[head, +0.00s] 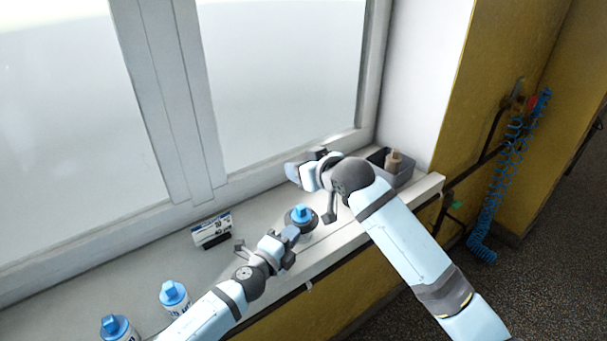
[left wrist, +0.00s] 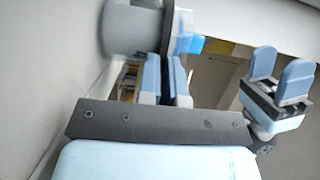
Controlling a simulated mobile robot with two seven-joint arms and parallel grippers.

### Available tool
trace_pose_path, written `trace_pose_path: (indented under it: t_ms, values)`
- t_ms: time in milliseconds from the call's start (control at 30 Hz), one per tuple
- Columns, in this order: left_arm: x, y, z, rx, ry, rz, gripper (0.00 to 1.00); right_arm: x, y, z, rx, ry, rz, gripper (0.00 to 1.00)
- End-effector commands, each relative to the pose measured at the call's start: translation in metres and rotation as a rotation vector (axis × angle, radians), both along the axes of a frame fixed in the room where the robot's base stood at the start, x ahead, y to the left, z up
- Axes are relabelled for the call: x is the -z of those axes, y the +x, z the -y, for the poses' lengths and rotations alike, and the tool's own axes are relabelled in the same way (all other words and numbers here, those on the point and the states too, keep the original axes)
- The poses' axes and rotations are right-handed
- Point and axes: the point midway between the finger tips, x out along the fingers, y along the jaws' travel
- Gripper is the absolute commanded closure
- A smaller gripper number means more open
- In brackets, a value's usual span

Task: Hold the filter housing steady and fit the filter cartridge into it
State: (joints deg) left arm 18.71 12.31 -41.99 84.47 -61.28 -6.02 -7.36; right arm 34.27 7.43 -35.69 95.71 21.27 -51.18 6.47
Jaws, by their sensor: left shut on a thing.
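The filter housing (head: 305,227), round with a dark rim, stands on the sill. It also shows in the left wrist view as a grey cylinder (left wrist: 130,30) with a black flange. A blue knobbed top (head: 301,213), like those of the white cylinders at left, shows in its rim and looks like the cartridge's; how deep it sits is hidden. My left gripper (head: 287,236) is shut at the housing's near side; the contact is partly hidden. My right gripper (head: 294,172) is beyond the housing; its fingers (left wrist: 281,80) are apart in the left wrist view, with nothing visible between them.
Two blue-topped white cylinders, one (head: 174,297) nearer the housing and one (head: 118,330) further left, stand on the sill. A labelled box (head: 212,231) lies by the window. A grey bin (head: 402,178) with a brown item is at right. The sill's front edge drops off.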

Motion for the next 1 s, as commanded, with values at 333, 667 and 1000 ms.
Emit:
trace_pose_path:
  t_ms: [333,667,1000]
  values:
    - [0.000,0.000,0.000,0.000,0.000,0.000,0.90,0.000,0.000,0.000,0.000,0.001,-0.001,0.48]
    - [0.000,0.000,0.000,0.000,0.000,0.000,0.64,0.001,0.000,0.000,0.000,0.001,-0.001,0.48]
    - [0.002,-0.033,-0.021,0.000,0.001,-0.002,0.64,0.001,0.000,0.000,-0.001,0.001,-0.001,0.48]
